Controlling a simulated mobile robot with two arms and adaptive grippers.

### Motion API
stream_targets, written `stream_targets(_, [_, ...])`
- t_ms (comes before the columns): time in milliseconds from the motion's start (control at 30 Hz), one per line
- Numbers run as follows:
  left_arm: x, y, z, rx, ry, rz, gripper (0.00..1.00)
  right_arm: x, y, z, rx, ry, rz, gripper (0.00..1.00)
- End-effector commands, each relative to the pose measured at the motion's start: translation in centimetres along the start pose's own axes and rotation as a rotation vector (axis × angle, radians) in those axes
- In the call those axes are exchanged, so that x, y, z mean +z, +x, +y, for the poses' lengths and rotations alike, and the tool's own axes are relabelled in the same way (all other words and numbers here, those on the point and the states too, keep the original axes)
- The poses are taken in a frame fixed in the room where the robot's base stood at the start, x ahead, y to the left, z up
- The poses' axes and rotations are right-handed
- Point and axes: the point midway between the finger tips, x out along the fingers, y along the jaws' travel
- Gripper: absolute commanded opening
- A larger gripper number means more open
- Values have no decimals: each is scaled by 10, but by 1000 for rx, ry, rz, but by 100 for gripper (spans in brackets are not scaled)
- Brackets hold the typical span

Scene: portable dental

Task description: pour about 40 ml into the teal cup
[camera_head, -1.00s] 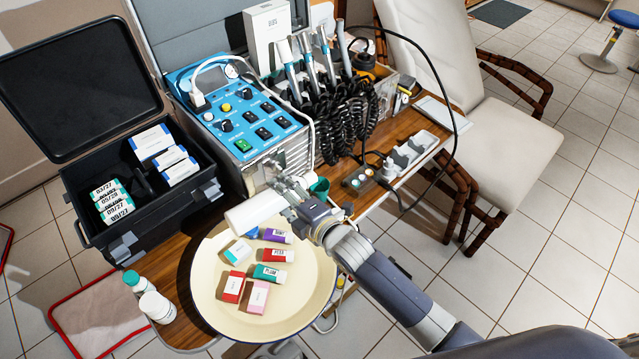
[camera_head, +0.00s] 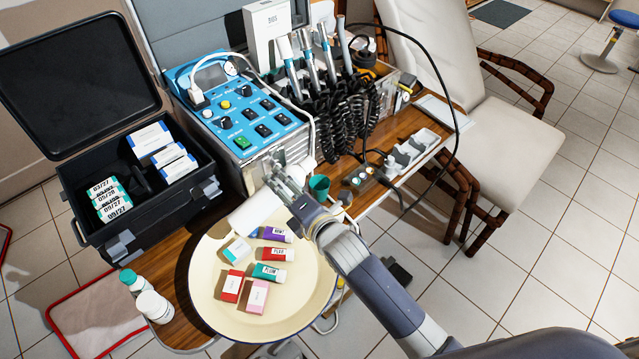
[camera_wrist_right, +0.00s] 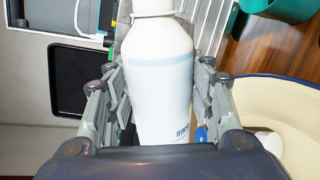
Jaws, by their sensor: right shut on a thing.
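My right gripper (camera_head: 280,182) is shut on a white rinse bottle (camera_head: 252,212), held above the far edge of the round cream tray. The bottle is tilted in the head view, its broad end towards the lower left. In the right wrist view the bottle (camera_wrist_right: 160,85) stands between both fingers (camera_wrist_right: 158,95), with its white neck end at the top and a pale blue band. The teal cup (camera_head: 319,186) stands on the wooden table right of the gripper; it also shows at the top right of the wrist view (camera_wrist_right: 287,8). The cup's contents are hidden. My left gripper is not in view.
The cream tray (camera_head: 215,305) holds several small boxes and tubes. A blue control unit (camera_head: 235,105) and coiled handpiece cords (camera_head: 345,125) stand behind the gripper. An open black case (camera_head: 75,205) is at the left.

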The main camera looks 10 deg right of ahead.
Motion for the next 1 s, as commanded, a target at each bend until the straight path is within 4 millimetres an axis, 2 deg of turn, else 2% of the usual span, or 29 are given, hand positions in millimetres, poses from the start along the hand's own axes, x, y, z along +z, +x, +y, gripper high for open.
stream_targets(333, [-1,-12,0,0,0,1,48,6,-2,9,-3,-80,-18,19])
stream_targets(1000, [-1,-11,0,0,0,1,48,6,-2,8,-2,-82,-18,19])
